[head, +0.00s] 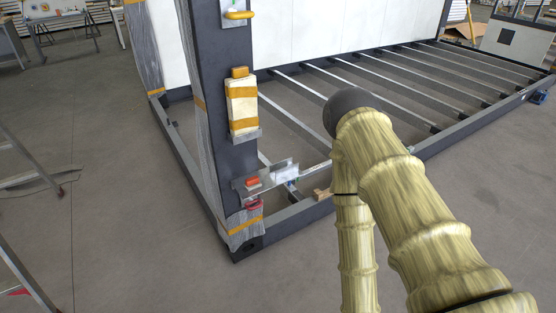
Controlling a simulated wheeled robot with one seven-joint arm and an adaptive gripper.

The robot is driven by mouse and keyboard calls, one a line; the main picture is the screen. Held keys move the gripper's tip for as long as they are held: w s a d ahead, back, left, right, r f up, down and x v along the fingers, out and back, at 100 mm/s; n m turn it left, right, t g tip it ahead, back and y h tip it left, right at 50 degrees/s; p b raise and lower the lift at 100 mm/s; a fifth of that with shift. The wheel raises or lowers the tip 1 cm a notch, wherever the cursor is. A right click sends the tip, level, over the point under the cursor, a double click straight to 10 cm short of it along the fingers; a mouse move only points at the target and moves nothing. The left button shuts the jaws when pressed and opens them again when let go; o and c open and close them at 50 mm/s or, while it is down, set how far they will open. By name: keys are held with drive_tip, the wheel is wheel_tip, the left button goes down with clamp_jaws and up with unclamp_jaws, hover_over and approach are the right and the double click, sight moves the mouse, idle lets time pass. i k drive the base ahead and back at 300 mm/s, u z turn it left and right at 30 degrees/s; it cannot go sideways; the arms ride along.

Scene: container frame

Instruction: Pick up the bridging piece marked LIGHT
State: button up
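No piece with a readable LIGHT mark shows in the head view, so I cannot tell which item is the bridging piece. A grey metal bracket (281,172) with a pale face sits low on the dark corner post (223,70). A small orange-red block (252,182) is beside it on a metal ledge. A pale bundle with orange bands (243,106) stands on a ledge higher on the post. A yellow handle-shaped piece (239,15) is on a plate near the top. My arm fills the right-centre; my gripper is outside the picture.
The dark container floor frame (470,125) with crossbars stretches right and back, in front of a white wall panel (300,30). A small wooden piece (321,193) lies by the frame's front rail. Ladder-like metal legs (25,180) stand at left. Grey floor (130,210) is clear between.

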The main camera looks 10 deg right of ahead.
sight(319, 168)
drive_tip(key=z, duration=0.2)
drive_tip(key=i, duration=1.5)
drive_tip(key=z, duration=1)
drive_tip(key=k, duration=0.7)
drive_tip(key=z, duration=1.05)
drive_tip(key=k, duration=0.6)
drive_tip(key=z, duration=0.4)
drive_tip(key=i, duration=1.45)
drive_tip(key=u, duration=0.5)
drive_tip(key=i, duration=1.55)
drive_tip(key=u, duration=1.55)
drive_tip(key=i, duration=0.9)
drive_tip(key=u, duration=1.25)
drive_tip(key=i, duration=0.4)
drive_tip(key=u, duration=0.05)
